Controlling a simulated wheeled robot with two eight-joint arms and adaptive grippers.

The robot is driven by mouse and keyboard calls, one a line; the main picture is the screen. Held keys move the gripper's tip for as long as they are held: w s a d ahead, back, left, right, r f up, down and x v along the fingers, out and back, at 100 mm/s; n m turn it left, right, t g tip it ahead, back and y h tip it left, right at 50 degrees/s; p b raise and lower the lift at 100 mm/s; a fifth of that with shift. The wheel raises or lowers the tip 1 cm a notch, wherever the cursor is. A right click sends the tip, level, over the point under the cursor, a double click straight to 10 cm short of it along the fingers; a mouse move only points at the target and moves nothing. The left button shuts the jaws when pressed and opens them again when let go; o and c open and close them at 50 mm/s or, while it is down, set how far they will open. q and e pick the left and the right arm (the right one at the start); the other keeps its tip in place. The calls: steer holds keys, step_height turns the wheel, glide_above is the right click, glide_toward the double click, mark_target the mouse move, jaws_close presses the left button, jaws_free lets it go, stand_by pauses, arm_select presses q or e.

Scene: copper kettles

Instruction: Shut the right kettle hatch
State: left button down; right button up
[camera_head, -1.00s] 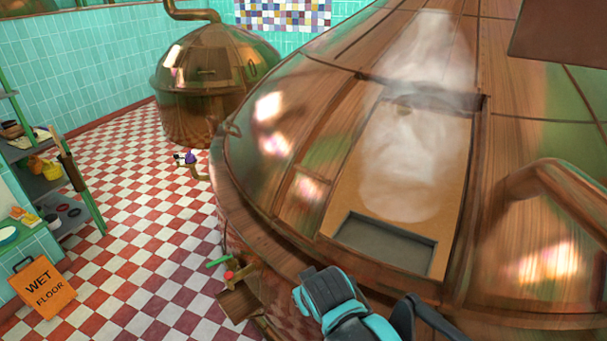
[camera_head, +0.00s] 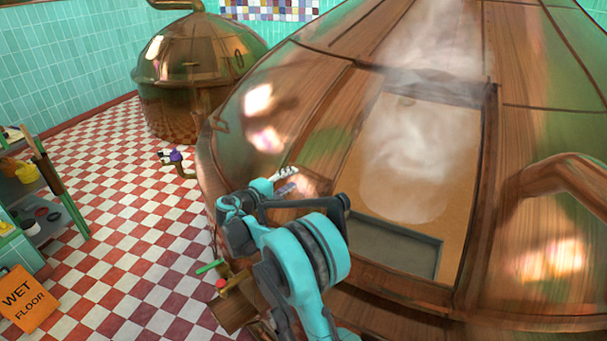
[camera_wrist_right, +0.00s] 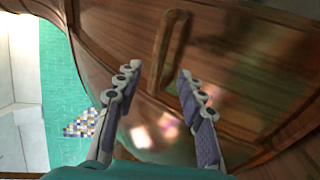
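The large copper kettle (camera_head: 330,85) fills the right of the head view. Its hatch opening (camera_head: 398,250) is uncovered, with a grey inner ledge, tan contents and steam. I cannot clearly tell a lid apart behind the steam. My right gripper (camera_head: 291,179) is at the left of the opening, above the copper dome. In the right wrist view my right gripper (camera_wrist_right: 157,73) is open and empty, its fingers apart. A long raised copper handle (camera_wrist_right: 172,48) on brown-copper paneling lies ahead of the fingertips, apart from them. My left gripper is not in view.
A smaller copper kettle (camera_head: 190,70) stands at the back left. A curved copper pipe (camera_head: 565,180) rises at the right. An orange wet floor sign (camera_head: 25,298) and a shelf stand at the left. The checkered floor (camera_head: 120,200) between is mostly clear.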

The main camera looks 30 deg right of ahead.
mark_target(302, 173)
steer(key=b+x, duration=0.2)
steer(key=x, duration=0.5)
steer(key=shift+w+d, duration=0.25)
steer(key=shift+d, duration=0.15)
jaws_close()
